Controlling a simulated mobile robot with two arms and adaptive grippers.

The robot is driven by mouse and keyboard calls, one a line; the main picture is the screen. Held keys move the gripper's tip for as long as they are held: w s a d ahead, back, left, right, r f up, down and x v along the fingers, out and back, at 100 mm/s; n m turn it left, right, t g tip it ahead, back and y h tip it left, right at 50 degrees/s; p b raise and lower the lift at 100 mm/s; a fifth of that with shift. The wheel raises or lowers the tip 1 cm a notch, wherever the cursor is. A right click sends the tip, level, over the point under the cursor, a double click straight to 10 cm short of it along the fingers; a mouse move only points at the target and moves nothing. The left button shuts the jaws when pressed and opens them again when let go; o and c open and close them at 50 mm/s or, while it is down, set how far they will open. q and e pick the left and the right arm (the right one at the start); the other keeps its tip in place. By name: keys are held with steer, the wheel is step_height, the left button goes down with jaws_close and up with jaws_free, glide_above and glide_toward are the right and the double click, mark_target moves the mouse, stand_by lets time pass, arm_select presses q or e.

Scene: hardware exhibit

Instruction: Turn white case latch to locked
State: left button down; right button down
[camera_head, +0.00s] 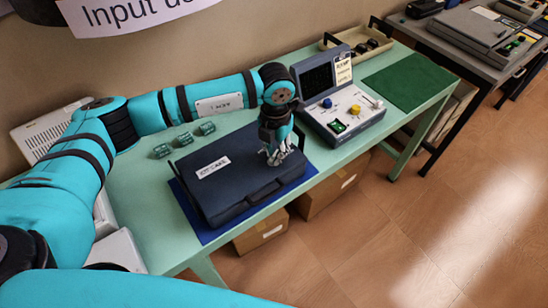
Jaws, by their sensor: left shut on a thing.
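A dark navy case (235,175) with a white label lies closed on a blue mat (204,235) on the green table. My left gripper (278,156) points down at the right part of the case's lid. Its fingers are shut on a small part there, seemingly the case latch. The fingers cover this part, so its colour and its turned position cannot be made out. My right gripper is out of view.
A grey console (340,105) with knobs and a screen stands close to the right of the case. Several small green pieces (185,140) lie behind it. A tray (355,45) and a green mat (410,82) are farther right. Cardboard boxes (332,184) stand under the table.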

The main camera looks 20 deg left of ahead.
arm_select(q)
steer(key=m+b, duration=0.3)
steer(key=shift+d+f, duration=0.15)
steer(key=shift+m+b, duration=0.6)
steer(key=shift+m, duration=0.1)
steer(key=c, duration=1.3)
jaws_free()
steer(key=shift+r, duration=0.2)
step_height(320, 180, up, 12)
steer(key=shift+f, duration=0.1)
